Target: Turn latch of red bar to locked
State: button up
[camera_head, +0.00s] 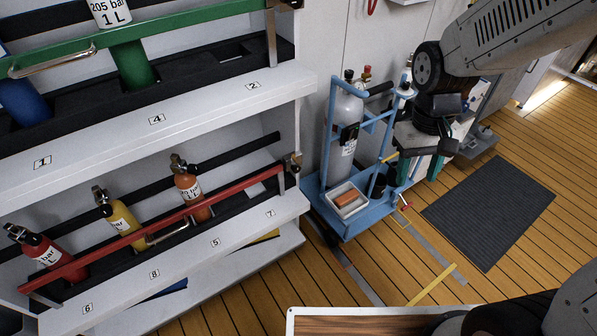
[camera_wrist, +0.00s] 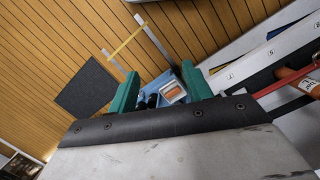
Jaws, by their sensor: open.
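The red bar (camera_head: 165,227) runs across the front of the lower shelf, in front of a red, a yellow and an orange bottle. Its latch (camera_head: 293,162) appears as a small dark and brass part on the post at the bar's right end; its setting is too small to tell. Part of the red bar (camera_wrist: 284,82) also shows at the right edge of the wrist view. My gripper (camera_head: 412,168) is to the right of the shelf, apart from the bar and latch. In the wrist view its green fingers (camera_wrist: 160,90) are spread with nothing between them.
A blue trolley (camera_head: 352,222) with a grey cylinder (camera_head: 343,130) and a white tray (camera_head: 347,200) stands between the shelf and my gripper. A green bar (camera_head: 140,32) crosses the upper shelf. A dark mat (camera_head: 490,212) lies on the open wooden floor at right.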

jog(key=w+a+f+t, duration=0.1)
jog(key=w+a+f, duration=0.2)
jog(key=w+f, duration=0.7)
jog(key=n+t+y, duration=0.2)
jog(key=t+y, duration=0.8)
jog(key=t, duration=0.6)
send_near(297, 170)
jog(key=w, duration=0.2)
jog(key=x, duration=0.7)
jog(key=shift+w+a+f, duration=0.1)
jog(key=shift+a+f, duration=0.05)
jog(key=shift+a, duration=0.45)
jog(key=c, duration=1)
